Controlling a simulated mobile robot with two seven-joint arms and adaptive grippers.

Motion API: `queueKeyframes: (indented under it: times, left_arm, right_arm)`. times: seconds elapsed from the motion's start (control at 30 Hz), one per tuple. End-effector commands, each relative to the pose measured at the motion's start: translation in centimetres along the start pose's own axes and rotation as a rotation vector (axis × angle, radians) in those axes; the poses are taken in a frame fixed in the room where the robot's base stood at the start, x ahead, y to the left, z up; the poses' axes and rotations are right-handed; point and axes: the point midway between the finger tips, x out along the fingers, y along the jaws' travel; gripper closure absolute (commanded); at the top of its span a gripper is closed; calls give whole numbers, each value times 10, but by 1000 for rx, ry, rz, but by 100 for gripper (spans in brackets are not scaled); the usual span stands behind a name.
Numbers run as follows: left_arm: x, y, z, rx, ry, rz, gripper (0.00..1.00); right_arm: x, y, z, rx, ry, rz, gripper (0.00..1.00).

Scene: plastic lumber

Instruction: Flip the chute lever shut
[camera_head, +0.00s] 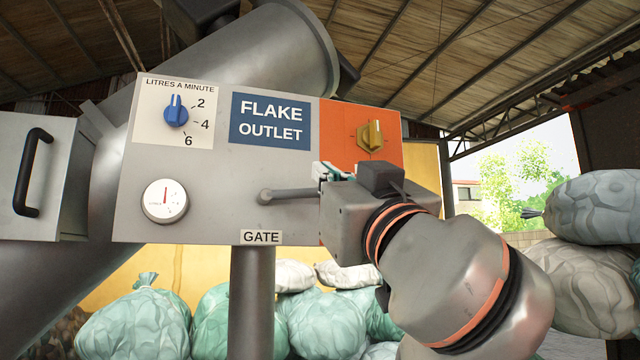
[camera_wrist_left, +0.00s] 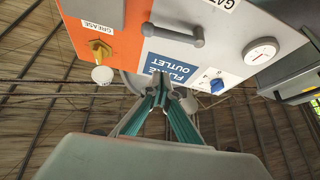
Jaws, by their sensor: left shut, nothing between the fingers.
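The chute lever is the grey bar marked GATE (camera_head: 290,193). It lies about level on the lower front of the grey outlet box (camera_head: 215,225), with a round boss at its left end; my gripper hides its right end. In the left wrist view, turned upside down, the whole lever (camera_wrist_left: 174,36) shows, with rounded ends. My left gripper (camera_head: 326,172) is shut and empty, in front of the box just above the lever's right part. In the wrist view its teal fingertips (camera_wrist_left: 160,92) meet, apart from the lever in the picture. My right gripper is not in view.
The box carries a blue dial knob (camera_head: 176,111), a white gauge (camera_head: 165,201) and a yellow knob (camera_head: 370,136) on an orange panel close to my gripper. A black-handled grey box (camera_head: 33,172) is at left. Filled bags (camera_head: 135,322) lie below and behind.

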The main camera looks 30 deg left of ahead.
Motion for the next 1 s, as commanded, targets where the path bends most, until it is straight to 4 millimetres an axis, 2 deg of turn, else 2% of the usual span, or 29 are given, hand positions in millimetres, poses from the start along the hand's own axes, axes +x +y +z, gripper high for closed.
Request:
queueKeyframes:
  times: [0.47,0.6,0.7,1.0]
  left_arm:
    - [92,0,-2,5,1,-2,100]
    - [84,1,21,8,0,1,100]
    - [80,0,30,6,0,0,100]
    - [76,0,39,3,0,1,100]
  right_arm:
    - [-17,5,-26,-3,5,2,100]
    - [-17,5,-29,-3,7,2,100]
    - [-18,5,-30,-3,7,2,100]
    - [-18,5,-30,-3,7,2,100]
